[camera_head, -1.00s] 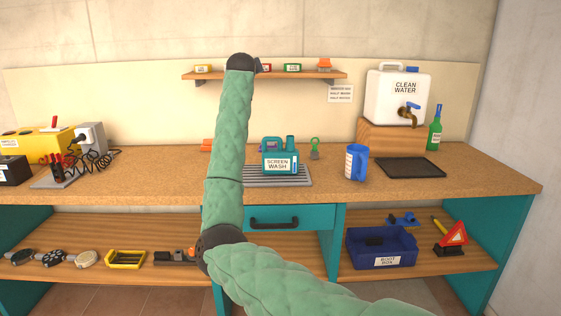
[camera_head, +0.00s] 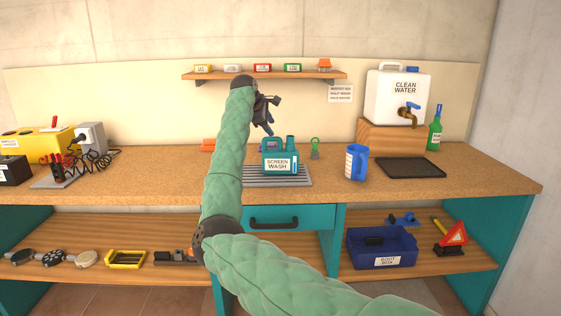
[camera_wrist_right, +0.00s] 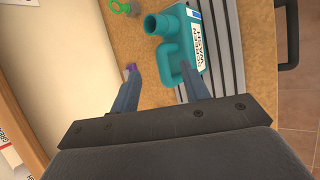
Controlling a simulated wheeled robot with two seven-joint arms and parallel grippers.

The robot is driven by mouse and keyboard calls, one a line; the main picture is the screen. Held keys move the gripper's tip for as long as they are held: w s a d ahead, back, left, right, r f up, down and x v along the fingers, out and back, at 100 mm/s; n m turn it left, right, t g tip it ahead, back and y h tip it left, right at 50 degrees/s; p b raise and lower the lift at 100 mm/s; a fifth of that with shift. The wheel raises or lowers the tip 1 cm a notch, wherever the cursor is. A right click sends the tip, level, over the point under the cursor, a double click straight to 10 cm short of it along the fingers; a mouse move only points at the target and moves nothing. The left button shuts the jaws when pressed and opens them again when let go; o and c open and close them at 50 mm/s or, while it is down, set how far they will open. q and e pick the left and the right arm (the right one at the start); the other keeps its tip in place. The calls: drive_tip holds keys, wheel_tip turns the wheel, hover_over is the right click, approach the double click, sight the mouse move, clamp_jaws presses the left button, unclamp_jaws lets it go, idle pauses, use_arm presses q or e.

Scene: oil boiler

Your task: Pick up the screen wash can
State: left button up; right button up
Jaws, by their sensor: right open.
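The screen wash can (camera_head: 279,157) is a teal can with a white label, a handle and an open spout. It stands upright on a grey slatted grate (camera_head: 262,181) on the workbench. My right gripper (camera_head: 266,122) is above the bench, just up and left of the can in the head view. In the right wrist view the can (camera_wrist_right: 184,48) lies beyond the fingertips of the gripper (camera_wrist_right: 160,85), with its handle near the right finger. The jaws are open and empty. My left gripper is not in view.
A green-handled tool (camera_head: 315,148) stands just right of the can. A blue measuring jug (camera_head: 356,163) stands further right, beside a black tray (camera_head: 410,167). A wall shelf (camera_head: 300,77) with small boxes hangs above. The bench front before the jug is clear.

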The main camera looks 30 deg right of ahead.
sight(277, 137)
drive_tip(key=shift+x, duration=3.6)
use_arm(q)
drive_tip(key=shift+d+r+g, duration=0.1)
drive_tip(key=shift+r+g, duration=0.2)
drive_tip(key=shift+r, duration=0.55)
use_arm(e)
drive_tip(key=shift+a, duration=0.2)
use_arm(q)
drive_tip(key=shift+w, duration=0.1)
use_arm(e)
clamp_jaws()
